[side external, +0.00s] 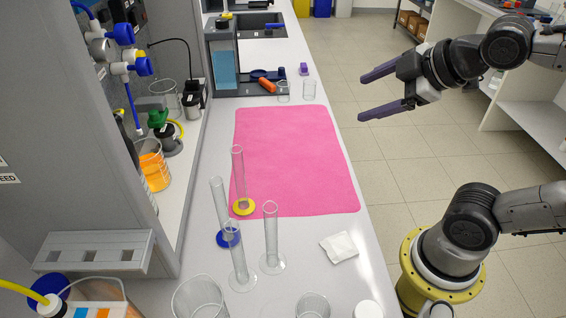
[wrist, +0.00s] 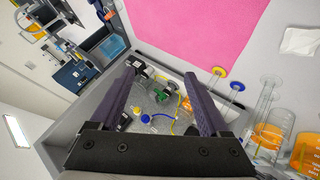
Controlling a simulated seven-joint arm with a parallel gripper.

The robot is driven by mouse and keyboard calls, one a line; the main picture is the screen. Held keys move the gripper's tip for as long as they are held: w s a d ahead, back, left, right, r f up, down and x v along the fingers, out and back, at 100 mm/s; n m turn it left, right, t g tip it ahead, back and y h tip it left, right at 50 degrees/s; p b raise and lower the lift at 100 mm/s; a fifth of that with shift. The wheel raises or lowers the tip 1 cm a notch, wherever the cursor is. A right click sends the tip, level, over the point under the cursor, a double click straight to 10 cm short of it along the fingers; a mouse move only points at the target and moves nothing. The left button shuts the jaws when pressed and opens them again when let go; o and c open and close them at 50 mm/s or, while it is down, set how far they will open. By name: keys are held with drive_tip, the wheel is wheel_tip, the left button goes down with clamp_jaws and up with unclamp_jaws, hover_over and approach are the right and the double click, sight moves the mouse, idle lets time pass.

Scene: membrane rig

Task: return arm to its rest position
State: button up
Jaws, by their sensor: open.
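My gripper (side external: 362,97) is open and empty. It is held up in the air at the right of the side view, its two dark purple fingers pointing left, apart from everything. In the wrist view my gripper (wrist: 160,75) has its fingers spread, with nothing between them but the distant rig behind. My arm is raised and bent, above its yellow-ringed base at the lower right of the side view.
A pink mat (side external: 295,160) lies on the white bench. Tall glass cylinders (side external: 271,235) stand at its near end, beside a white folded cloth (side external: 339,246). A grey rig cabinet (side external: 75,140) borders the bench at left. Air around my gripper looks clear.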

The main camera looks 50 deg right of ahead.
drive_tip(key=s+a+f+m+g, duration=0.1)
drive_tip(key=s+f+m+g, duration=0.3)
drive_tip(key=s+f+m, duration=0.2)
drive_tip(key=shift+s+a+f+m+y, duration=0.2)
drive_tip(key=shift+s+m+y, duration=0.3)
drive_tip(key=shift+m, duration=0.8)
